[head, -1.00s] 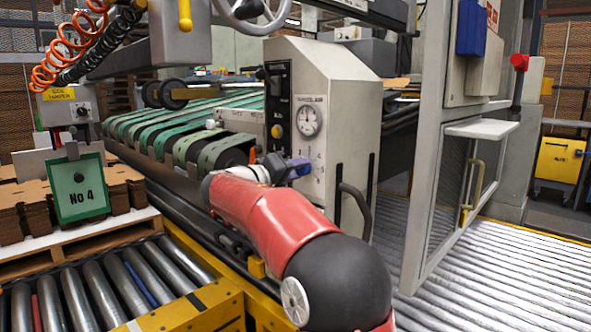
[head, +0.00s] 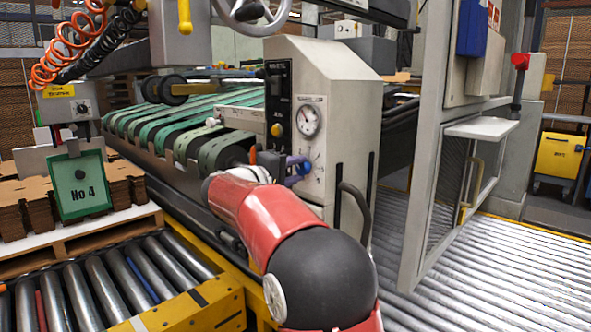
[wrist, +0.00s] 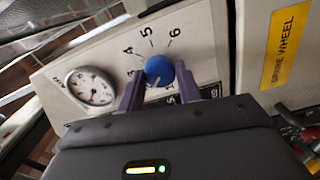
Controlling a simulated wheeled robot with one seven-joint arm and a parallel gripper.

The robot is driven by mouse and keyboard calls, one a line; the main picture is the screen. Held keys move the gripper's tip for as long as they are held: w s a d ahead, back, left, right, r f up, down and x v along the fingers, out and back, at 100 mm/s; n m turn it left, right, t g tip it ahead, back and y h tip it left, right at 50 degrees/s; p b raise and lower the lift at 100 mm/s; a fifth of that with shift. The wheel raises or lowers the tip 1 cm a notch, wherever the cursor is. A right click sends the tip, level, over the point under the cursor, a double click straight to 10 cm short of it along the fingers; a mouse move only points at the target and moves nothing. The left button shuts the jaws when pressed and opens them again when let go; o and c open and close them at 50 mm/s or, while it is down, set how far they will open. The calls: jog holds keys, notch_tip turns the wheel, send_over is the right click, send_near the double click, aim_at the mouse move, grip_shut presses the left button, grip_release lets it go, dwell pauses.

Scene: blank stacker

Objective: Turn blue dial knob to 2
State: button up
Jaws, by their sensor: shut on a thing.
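The blue dial knob (wrist: 159,68) sits on a pale panel in the wrist view, with the printed numbers 3 to 6 around its upper side. My gripper (wrist: 160,77) has one purple finger on each side of the knob and is shut on it. A small light mark shows low on the knob, but I cannot tell which number it points to. In the head view the knob (head: 305,168) shows small and partly hidden at my gripper (head: 297,171), low on the machine's front panel.
A round gauge (head: 308,120) is above the knob in the head view; it also shows left of it in the wrist view (wrist: 91,87). A dark curved handle (head: 357,212) stands right of my arm. Green belts (head: 190,125) run to the left.

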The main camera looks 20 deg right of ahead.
jog(key=o, duration=1)
jog(key=v, duration=0.8)
jog(key=s+f+g+y+p, duration=0.1)
jog(key=s+f+y, duration=0.3)
jog(key=s, duration=0.5)
jog(key=s+f+g+y+p, duration=0.1)
jog(key=s+f+y, duration=0.3)
jog(key=s, duration=0.5)
jog(key=s+a+f+m+y+p, duration=0.1)
jog(key=s+a+f+y, duration=0.3)
jog(key=s, duration=0.3)
jog(key=s+a+f+m+t+y+p, duration=0.1)
jog(key=s+a+f+y, duration=0.4)
jog(key=s, duration=0.2)
jog(key=shift+s+a+f, duration=0.25)
jog(key=shift+a, duration=0.15)
